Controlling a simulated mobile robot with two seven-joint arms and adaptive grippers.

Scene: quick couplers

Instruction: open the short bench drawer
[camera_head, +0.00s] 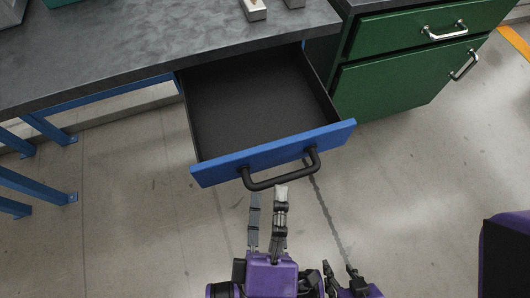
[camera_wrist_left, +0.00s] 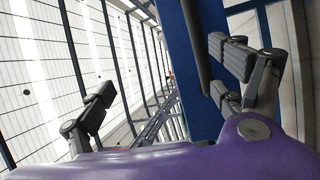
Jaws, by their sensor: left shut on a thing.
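The short bench drawer (camera_head: 262,100) stands pulled out from under the grey bench top, its dark, empty inside showing. Its blue front (camera_head: 225,167) carries a black bar handle (camera_head: 262,185), which also shows in the left wrist view (camera_wrist_left: 195,45). My left gripper (camera_head: 268,194) comes up from below and is shut on the handle, with its fingertips at the bar. My right gripper (camera_head: 341,272) is low in the head view, apart from the drawer, partly cut off.
A green cabinet (camera_head: 390,95) with metal handles stands right of the drawer. The grey bench top (camera_head: 120,45) holds small items at its back edge. Blue bench legs (camera_head: 40,185) stand at left. The floor in front is open.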

